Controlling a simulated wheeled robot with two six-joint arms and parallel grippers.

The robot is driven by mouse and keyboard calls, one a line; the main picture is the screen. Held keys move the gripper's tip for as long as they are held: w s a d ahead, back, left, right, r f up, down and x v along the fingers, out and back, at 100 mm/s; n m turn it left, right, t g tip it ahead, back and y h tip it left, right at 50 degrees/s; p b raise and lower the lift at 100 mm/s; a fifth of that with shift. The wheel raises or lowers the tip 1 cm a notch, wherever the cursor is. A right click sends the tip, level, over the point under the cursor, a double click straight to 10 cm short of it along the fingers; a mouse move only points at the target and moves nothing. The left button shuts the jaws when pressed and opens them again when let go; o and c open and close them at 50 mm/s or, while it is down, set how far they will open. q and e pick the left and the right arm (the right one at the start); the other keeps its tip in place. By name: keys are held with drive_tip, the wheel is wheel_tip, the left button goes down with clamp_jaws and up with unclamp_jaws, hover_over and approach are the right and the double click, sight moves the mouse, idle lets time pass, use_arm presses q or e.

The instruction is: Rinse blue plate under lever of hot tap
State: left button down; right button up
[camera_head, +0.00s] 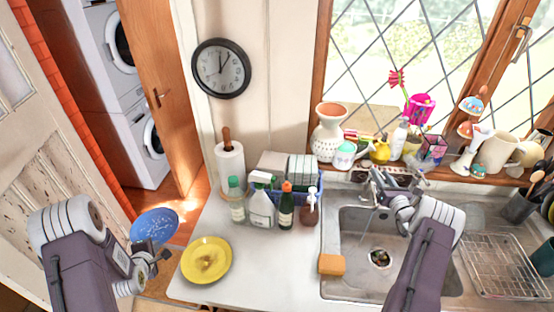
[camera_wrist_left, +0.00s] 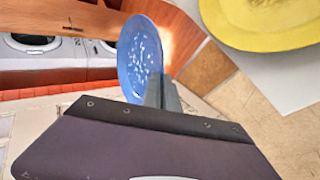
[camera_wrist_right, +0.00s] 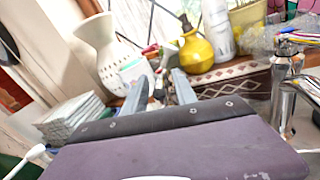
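The blue plate (camera_head: 154,226) has pale spots on its face and is held out over the floor, left of the counter. My left gripper (camera_head: 150,250) is shut on its near edge. The left wrist view shows the plate (camera_wrist_left: 138,55) tilted steeply between the fingers (camera_wrist_left: 162,95). My right gripper (camera_head: 380,188) is over the back of the sink, close to the taps. In the right wrist view its fingers (camera_wrist_right: 162,88) are apart with nothing between them. A chrome tap (camera_wrist_right: 284,95) stands to their right. My gripper partly hides the taps in the head view, so I cannot tell whether it touches them.
A yellow plate (camera_head: 206,260) lies on the counter (camera_head: 270,265). A wire rack (camera_head: 505,265) is at right. Ornaments crowd the windowsill.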

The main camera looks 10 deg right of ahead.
clamp_jaws()
idle(1.4)
